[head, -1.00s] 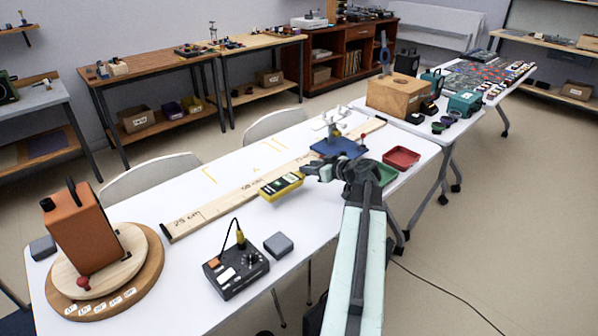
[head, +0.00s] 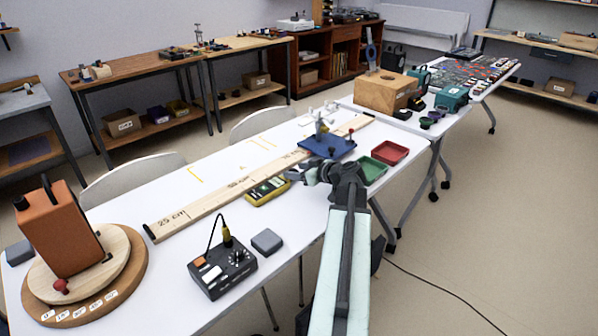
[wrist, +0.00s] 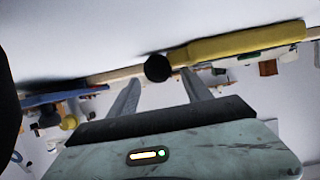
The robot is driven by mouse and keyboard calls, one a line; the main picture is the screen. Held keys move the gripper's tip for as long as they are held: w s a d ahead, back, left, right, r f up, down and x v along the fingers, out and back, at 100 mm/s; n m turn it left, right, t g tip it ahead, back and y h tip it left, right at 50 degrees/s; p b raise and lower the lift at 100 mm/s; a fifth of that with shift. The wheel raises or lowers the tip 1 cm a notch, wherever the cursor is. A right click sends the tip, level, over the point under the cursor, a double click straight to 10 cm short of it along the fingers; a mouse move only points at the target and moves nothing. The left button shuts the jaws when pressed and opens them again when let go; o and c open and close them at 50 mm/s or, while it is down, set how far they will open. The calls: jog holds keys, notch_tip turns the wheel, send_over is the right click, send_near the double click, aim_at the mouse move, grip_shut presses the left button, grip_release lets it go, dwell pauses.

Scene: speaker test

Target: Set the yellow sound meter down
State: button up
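The yellow sound meter (head: 268,191) lies on the white table (head: 190,240), along the near edge of the long wooden ruler board (head: 225,198). In the wrist view the meter (wrist: 245,45) runs off to the upper right, with its round black tip (wrist: 158,68) at the left end. My gripper (head: 296,175) is at the meter's right end, low over the table. In the wrist view its two fingers (wrist: 160,74) stand apart, with the black tip showing between their ends and gaps beside it. The fingers look open; exact contact is hard to see.
A blue stand (head: 327,147) and the red (head: 390,152) and green (head: 372,170) trays lie just beyond my gripper. A black control box (head: 222,270) and a grey block (head: 267,241) stand nearer. An orange speaker (head: 60,230) sits on a round turntable at left.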

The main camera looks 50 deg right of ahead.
jog(key=shift+r, duration=0.3)
jog(key=p+v, duration=0.5)
jog(key=v, duration=0.6)
jog(key=shift+s, duration=0.5)
